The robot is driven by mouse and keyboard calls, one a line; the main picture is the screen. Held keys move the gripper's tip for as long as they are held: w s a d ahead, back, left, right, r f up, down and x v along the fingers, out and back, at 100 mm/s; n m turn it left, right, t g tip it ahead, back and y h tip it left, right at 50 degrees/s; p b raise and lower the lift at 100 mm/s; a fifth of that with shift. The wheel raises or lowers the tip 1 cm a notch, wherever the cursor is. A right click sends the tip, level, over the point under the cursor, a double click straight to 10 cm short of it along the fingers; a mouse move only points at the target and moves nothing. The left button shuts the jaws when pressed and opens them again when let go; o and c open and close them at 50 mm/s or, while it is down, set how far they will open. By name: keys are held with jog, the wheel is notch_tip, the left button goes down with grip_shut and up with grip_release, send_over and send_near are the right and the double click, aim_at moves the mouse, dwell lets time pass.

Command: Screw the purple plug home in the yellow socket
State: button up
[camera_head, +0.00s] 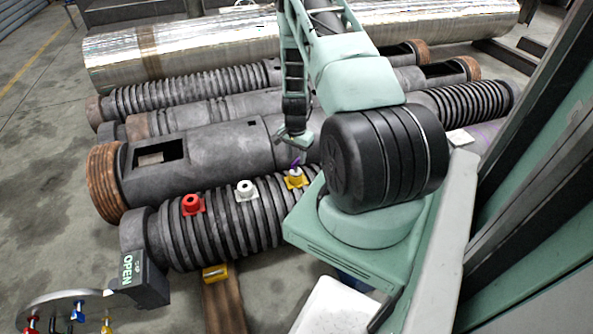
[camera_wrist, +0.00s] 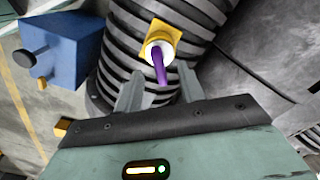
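The yellow socket (camera_head: 295,183) sits on top of the near ribbed barrel, at the right of a row of sockets. In the wrist view the yellow socket (camera_wrist: 164,32) has a yellow square base and a white round collar. The purple plug (camera_head: 295,162) stands at the socket's mouth. In the wrist view the purple plug (camera_wrist: 160,68) leads from the collar toward my gripper (camera_wrist: 163,80). My gripper is open, with a finger on each side of the plug and gaps between. How deep the plug sits is hidden. My gripper (camera_head: 297,144) is above the socket in the head view.
A red socket (camera_head: 192,205) and a white socket (camera_head: 246,190) share the near barrel (camera_head: 165,240). A dark box marked OPEN (camera_head: 145,280) and a round tray (camera_head: 40,312) with coloured pieces stand lower left. A blue box (camera_wrist: 62,48) stands left in the wrist view.

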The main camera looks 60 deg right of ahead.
aim_at(296, 160)
jog(key=shift+f+b, duration=1.05)
jog(key=shift+f, duration=0.65)
